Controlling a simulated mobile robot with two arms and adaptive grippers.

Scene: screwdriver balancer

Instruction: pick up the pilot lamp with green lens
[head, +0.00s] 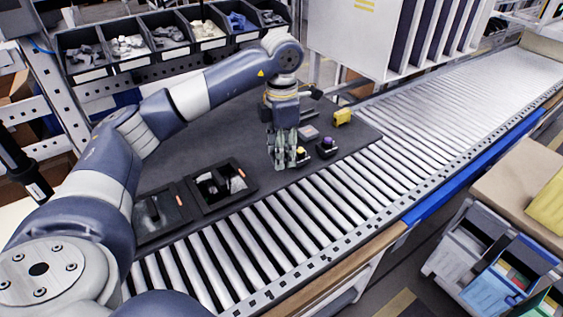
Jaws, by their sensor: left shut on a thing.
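My left gripper (287,162) points down over the dark mat (352,143), near its front edge by the rollers. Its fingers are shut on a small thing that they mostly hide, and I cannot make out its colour. I see no green lens clearly anywhere. Just right of the fingers is a small dark part with a yellow top (301,151). Further right stands a dark part with a purple top (326,147). My right gripper is out of view.
Two black trays (253,185) (190,222) are to the left. Open bins (125,62) line the back. The roller conveyor (420,135) is clear.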

